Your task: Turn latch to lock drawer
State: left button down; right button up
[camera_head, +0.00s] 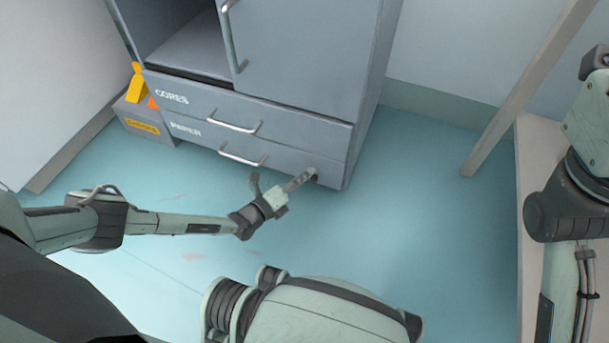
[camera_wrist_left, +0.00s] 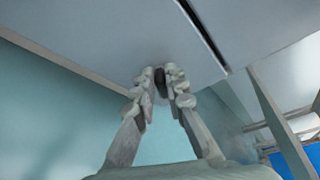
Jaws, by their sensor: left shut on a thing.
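The grey cabinet has an upper drawer marked CORES (camera_head: 245,117) and a lower drawer marked PAPER (camera_head: 280,167), each with a bar handle. Both drawers look closed. My left gripper (camera_head: 311,175) reaches the lower right end of the PAPER drawer front. It is shut on a small dark latch, which shows between the fingertips in the left wrist view (camera_wrist_left: 160,82). The fingers mostly hide the latch in the head view, so I cannot tell its exact angle. My right gripper is out of view.
A grey box with a yellow label (camera_head: 148,127) stands on the floor left of the cabinet. The cabinet's upper left bay is open.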

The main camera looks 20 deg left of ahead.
pick_arm(q)
jog(key=n, duration=0.1)
jog(key=n+t, duration=0.1)
jog(key=n, duration=0.1)
jog(key=n+h, duration=0.1)
jog(key=shift+w+a+f+t, duration=0.2)
jog(key=shift+w+f+t, duration=0.05)
jog(key=shift+f+t, duration=0.1)
jog(key=shift+a+n, duration=0.1)
jog(key=shift+n, duration=0.5)
jog(key=c, duration=1.6)
grip_release()
jog(key=shift+o, duration=0.2)
jog(key=shift+f, duration=0.1)
jog(key=shift+s, duration=0.1)
jog(key=v, duration=1.2)
jog(key=shift+f, duration=0.2)
